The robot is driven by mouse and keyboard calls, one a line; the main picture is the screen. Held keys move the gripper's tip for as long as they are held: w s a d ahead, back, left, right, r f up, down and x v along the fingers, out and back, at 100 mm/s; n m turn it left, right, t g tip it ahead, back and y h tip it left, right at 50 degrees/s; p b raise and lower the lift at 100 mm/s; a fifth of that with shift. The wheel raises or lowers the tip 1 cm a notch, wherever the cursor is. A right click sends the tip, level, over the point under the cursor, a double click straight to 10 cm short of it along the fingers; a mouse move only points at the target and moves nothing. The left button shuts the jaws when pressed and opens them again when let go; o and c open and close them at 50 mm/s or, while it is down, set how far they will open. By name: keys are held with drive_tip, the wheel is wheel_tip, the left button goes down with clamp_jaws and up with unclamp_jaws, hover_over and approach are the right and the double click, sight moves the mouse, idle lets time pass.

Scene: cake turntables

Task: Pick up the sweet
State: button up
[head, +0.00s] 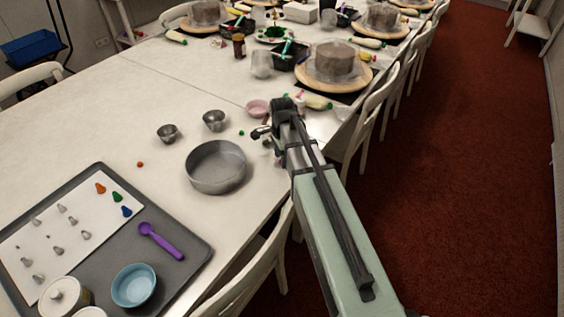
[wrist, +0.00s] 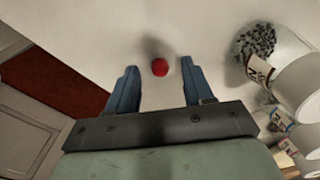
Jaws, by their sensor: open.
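A small round red sweet (wrist: 160,67) lies on the white table in the wrist view, between the tips of my gripper's two blue fingers. My gripper (wrist: 159,80) is open and the fingers stand apart on either side of the sweet. I cannot tell whether either finger touches it. In the head view my gripper (head: 264,137) is over the table's right part, and the red sweet cannot be made out there. A green sweet (head: 241,132) lies just left of my gripper, and an orange sweet (head: 140,164) lies farther left.
A large metal pan (head: 216,168) and two small metal bowls (head: 214,121) stand left of my gripper. A pink bowl (head: 257,107) is behind it. In the wrist view, a clear container of dark pieces (wrist: 256,42) and white jars (wrist: 298,88) stand close on the right.

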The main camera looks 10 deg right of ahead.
drive_tip(key=shift+f, duration=0.2)
drive_tip(key=shift+c, duration=0.5)
clamp_jaws()
